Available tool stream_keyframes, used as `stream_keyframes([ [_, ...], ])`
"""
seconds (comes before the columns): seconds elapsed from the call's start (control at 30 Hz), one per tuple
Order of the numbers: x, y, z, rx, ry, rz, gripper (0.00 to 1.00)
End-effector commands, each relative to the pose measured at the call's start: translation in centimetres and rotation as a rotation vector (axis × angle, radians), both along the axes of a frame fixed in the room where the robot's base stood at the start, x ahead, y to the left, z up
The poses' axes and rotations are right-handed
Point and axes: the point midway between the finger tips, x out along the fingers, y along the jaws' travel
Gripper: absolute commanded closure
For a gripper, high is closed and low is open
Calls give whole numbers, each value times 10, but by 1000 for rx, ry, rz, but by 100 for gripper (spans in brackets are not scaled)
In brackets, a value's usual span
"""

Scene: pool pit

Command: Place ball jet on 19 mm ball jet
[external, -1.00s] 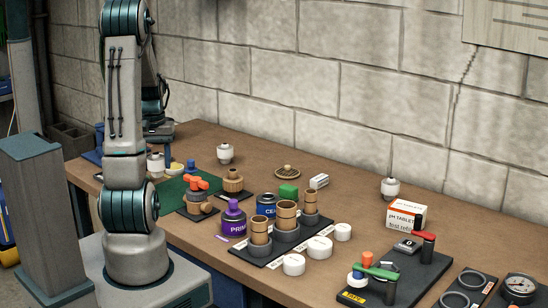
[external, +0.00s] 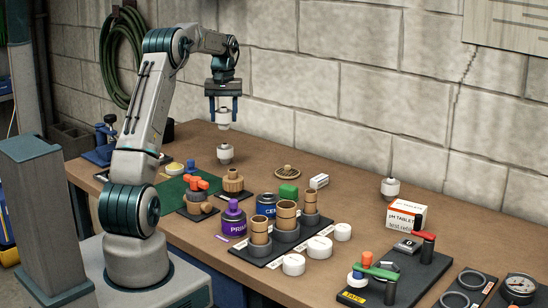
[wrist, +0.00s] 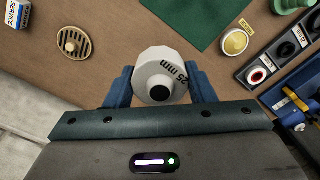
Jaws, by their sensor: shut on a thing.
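My gripper (external: 223,118) is shut on a white ball jet (wrist: 160,80) marked "25 mm" with a dark round hole. It holds this jet in the air by the wall, at the back of the bench; the jet also shows in the external view (external: 225,117). A second white ball jet (external: 225,154) stands upright on the bench below it, with a clear gap between them. A third white ball jet (external: 390,188) stands farther right by the wall. Size marks on the standing jets cannot be read, so I cannot tell which is 19 mm. Neither is identifiable in the wrist view.
A round slotted grate (external: 287,172) lies right of the second jet. A green mat (wrist: 193,18) and a blue vise (wrist: 297,108) show in the wrist view.

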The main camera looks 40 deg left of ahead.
Motion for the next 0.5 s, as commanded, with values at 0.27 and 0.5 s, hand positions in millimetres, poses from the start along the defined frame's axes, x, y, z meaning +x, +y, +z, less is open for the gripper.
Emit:
stream_keyframes([
  [0.27, 56, -25, 7, -9, -8, 30, 73],
  [0.5, 70, -31, 9, -15, -11, 48, 73],
])
